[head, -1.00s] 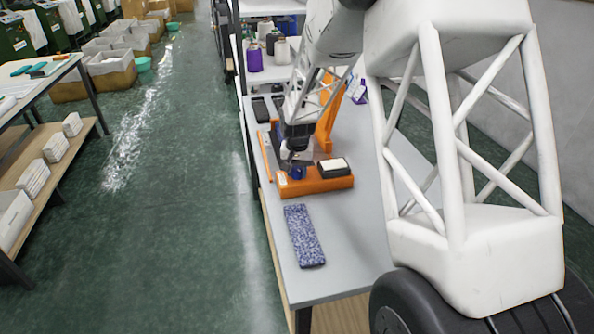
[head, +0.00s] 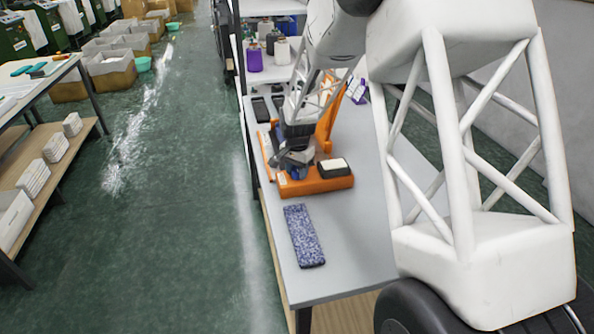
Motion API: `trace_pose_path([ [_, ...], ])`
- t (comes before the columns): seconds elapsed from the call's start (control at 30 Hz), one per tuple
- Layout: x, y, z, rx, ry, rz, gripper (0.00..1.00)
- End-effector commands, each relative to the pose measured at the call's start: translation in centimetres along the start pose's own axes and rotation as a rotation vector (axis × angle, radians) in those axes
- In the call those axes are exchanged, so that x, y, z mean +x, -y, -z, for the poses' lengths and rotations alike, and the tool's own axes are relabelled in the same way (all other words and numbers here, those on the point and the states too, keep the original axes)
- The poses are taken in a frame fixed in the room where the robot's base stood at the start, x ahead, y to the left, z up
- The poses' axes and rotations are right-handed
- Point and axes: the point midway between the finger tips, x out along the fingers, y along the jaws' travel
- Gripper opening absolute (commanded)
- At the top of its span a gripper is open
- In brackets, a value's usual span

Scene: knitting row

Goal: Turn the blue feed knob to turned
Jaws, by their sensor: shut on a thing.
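An orange fixture (head: 318,185) with a base and a slanted upright stands on the grey table. The blue feed knob (head: 299,172) sits at the left part of its base, and only a little blue shows. My gripper (head: 294,166) points down over the knob and is shut on it. The fingers and wrist cover most of the knob, so its exact angle is hidden.
A black block with a white top (head: 334,167) sits on the base, close right of my gripper. A speckled blue fabric piece (head: 304,235) lies in front on the table (head: 345,262). Dark items (head: 260,109) and yarn cones (head: 254,57) are farther back.

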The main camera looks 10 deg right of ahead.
Motion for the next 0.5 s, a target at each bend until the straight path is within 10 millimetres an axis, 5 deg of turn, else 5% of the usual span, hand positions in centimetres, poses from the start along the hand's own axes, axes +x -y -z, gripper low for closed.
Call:
trace_pose_path([
  [0.13,-0.14,0.05,0.08,0.0,-0.002,0.002,0.17],
  [0.17,-0.14,0.05,0.08,0.0,-0.002,0.002,0.44],
  [0.3,-0.1,0.03,0.06,0.0,-0.001,0.001,0.66],
  [0.5,-0.05,0.02,0.03,-0.001,-0.001,0.001,0.67],
])
